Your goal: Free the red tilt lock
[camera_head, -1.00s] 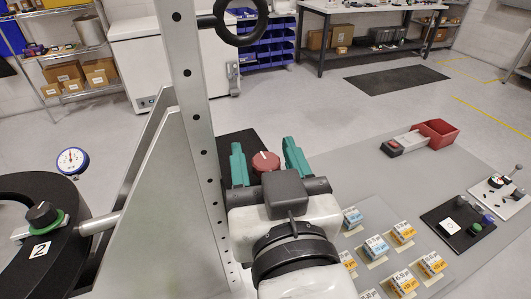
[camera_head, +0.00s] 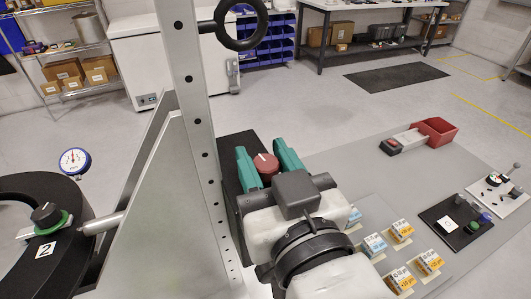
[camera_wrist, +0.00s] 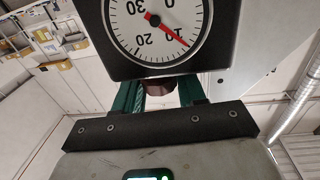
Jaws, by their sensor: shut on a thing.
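The red tilt lock (camera_head: 266,166) is a round red knob with a pale mark on top, on a dark mount beside the grey upright. My gripper (camera_head: 267,161) has teal fingers, one on each side of the knob, and is shut on it. In the wrist view the knob (camera_wrist: 159,85) shows as a dark red piece between my fingers (camera_wrist: 159,95), just below a dial. The knob's lower part is hidden by my fingers and wrist.
A tall perforated grey upright (camera_head: 198,120) stands close left of my gripper. A white dial with a red needle (camera_wrist: 158,22) hangs close by in the wrist view. Small labelled boxes (camera_head: 401,231), a black block (camera_head: 456,226) and a red bin (camera_head: 435,132) lie to the right.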

